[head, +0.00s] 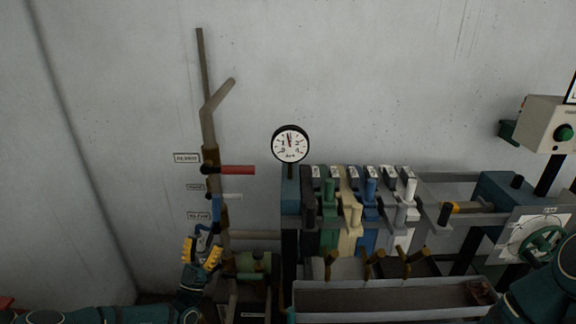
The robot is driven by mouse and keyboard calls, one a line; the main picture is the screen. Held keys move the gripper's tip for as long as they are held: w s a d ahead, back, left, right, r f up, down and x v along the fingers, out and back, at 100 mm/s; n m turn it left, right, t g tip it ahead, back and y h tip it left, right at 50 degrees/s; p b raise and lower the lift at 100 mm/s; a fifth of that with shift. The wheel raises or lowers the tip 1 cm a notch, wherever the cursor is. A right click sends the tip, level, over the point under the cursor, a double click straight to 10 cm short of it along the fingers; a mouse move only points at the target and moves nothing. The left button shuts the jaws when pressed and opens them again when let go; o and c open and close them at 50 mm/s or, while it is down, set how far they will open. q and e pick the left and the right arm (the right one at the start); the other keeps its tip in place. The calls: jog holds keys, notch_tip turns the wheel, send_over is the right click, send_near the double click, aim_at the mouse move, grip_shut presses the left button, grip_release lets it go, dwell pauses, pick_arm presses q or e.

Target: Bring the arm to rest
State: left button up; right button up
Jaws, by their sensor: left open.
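My left arm comes in along the bottom left. Its gripper (203,247), with yellow finger pads, points up and is open just below and left of the blue valve handle (216,210) on the vertical pipe. A small grey-blue part shows between or behind the fingers; I cannot tell whether they touch it. My right arm (540,293) shows at the bottom right corner, and its gripper is out of the picture.
The pipe also carries a red handle (238,170) and a white handle (226,196). A round gauge (290,144) stands right of it, beside a row of coloured levers (352,213). A metal trough (385,300) lies in front. A green handwheel (541,245) is near my right arm.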

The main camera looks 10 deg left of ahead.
pick_arm(q)
jog(key=s+d+f+m+g+h+b, duration=0.15)
jog(key=d+f+m+g+h, duration=0.25)
jog(key=d+m+g+h, duration=0.55)
jog(key=s+d+f+m+g+h+b, duration=0.1)
jog(key=s+d+f+m+g+h, duration=0.3)
jog(key=d+m, duration=0.95)
jog(key=s+d+f+m+g+b, duration=0.2)
jog(key=s+d+f+m+g, duration=0.65)
jog(key=d+m+g, duration=0.35)
jog(key=s+a+f+m+y+b, duration=0.2)
jog(key=m+y, duration=0.4)
jog(key=m, duration=1)
jog(key=s+a+f+m+t+y+b, duration=0.1)
jog(key=s+a+f+m+y, duration=0.3)
jog(key=m, duration=1.2)
notch_tip(320, 180, down, 3)
jog(key=shift+s+a+r+y+b, duration=0.15)
jog(key=shift+s+a+y+b, duration=0.1)
jog(key=shift+s+y+b, duration=0.65)
